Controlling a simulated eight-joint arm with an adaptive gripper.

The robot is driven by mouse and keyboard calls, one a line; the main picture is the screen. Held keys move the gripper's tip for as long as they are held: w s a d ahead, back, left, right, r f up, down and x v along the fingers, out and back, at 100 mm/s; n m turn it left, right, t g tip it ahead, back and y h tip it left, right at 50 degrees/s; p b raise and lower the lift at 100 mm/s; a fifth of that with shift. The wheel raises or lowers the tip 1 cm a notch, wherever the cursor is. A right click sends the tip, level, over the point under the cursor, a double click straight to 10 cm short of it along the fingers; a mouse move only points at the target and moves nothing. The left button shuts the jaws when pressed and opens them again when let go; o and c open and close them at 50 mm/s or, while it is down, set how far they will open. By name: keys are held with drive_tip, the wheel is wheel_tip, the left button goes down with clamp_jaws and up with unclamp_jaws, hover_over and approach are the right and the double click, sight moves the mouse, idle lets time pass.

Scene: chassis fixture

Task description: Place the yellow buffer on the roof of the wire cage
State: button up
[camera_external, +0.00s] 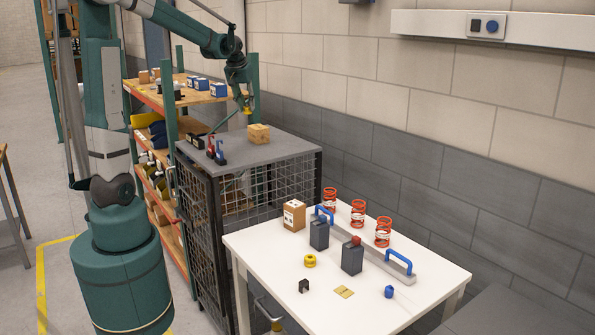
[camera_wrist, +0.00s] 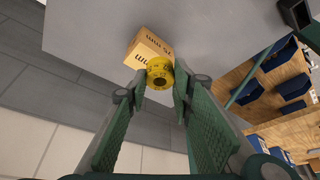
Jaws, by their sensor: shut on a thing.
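My gripper (camera_external: 243,98) is over the wire cage, in the external view, with its fingers pointing down. In the wrist view its fingers (camera_wrist: 158,84) are shut on the yellow buffer (camera_wrist: 160,70), a small round piece with a hole and dark marks. The buffer also shows in the external view (camera_external: 247,111), in the air under the gripper. The wire cage has black mesh sides and a flat grey roof (camera_external: 272,153), which also shows in the wrist view (camera_wrist: 215,40). The buffer appears above the roof, apart from it.
A cardboard box (camera_external: 258,133) stands on the roof close below the gripper. A shelf (camera_external: 195,97) is behind. The roof's right part is clear.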

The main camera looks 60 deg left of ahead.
drive_tip(key=n+p, duration=0.1)
drive_tip(key=n, duration=0.1)
hover_over(232, 142)
drive_tip(key=d, duration=0.1)
drive_tip(key=shift+y, duration=0.3)
drive_tip(key=shift+s+f, duration=0.2)
drive_tip(key=shift+f, duration=0.6)
drive_tip(key=shift+s+f, duration=0.15)
drive_tip(key=shift+f, duration=0.7)
drive_tip(key=shift+s+f, duration=0.2)
drive_tip(key=shift+f, duration=0.6)
drive_tip(key=shift+f, duration=0.1)
drive_tip(key=shift+f, duration=2.8)
drive_tip(key=shift+f, duration=0.15)
drive_tip(key=shift+f, duration=1.95)
drive_tip(key=shift+f, duration=0.2)
